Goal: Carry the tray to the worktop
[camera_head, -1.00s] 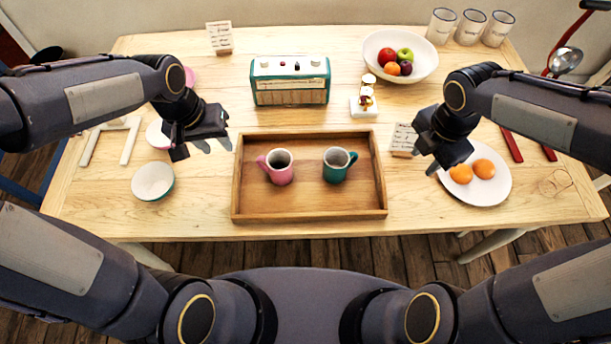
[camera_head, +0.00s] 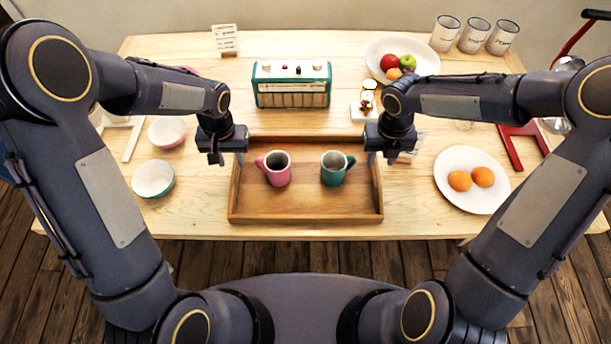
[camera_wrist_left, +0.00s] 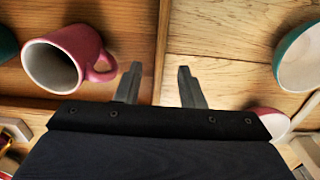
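The wooden tray (camera_head: 305,217) lies on the table with a pink mug (camera_head: 277,170) and a green mug (camera_head: 334,170) standing in it. My left gripper (camera_head: 229,160) is at the tray's left wall. In the left wrist view its open fingers (camera_wrist_left: 158,84) stand apart on either side of the line of that wall (camera_wrist_left: 163,45), with nothing gripped. The pink mug also shows there (camera_wrist_left: 62,62), left of the fingers. My right gripper (camera_head: 381,159) is at the tray's right wall. Its fingers look apart, though they are small in view.
Bowls (camera_head: 153,179) stand left of the tray. A plate with two oranges (camera_head: 470,202) is at the right. A green radio (camera_head: 291,88), a fruit bowl (camera_head: 427,66), a figurine (camera_head: 366,100) and a small card sit behind. The table's front edge is close before the tray.

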